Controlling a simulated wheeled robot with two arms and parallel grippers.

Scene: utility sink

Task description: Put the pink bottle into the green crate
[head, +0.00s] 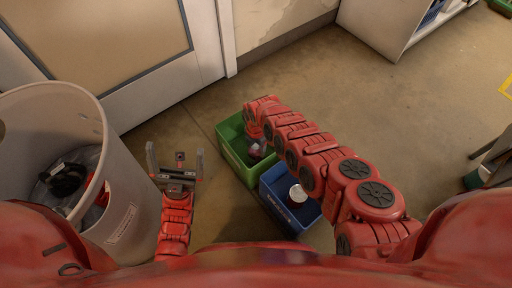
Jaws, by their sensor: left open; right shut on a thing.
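The green crate (234,165) stands on the floor near the middle of the head view. My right arm reaches over it from the right, and its gripper (256,142) points down at the crate, largely hidden by my own arm. It is shut on the pink bottle (257,151), of which only a small dark pinkish part shows, inside the crate's outline. I cannot tell whether the bottle touches the crate floor. My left gripper (175,160) is open and empty, left of the crate, beside the grey bin.
A blue crate (285,218) adjoins the green one in front and holds a round white-topped thing (297,193). A large grey bin (110,200) with dark items inside stands at left. A door and wall are behind. Open floor lies to the right.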

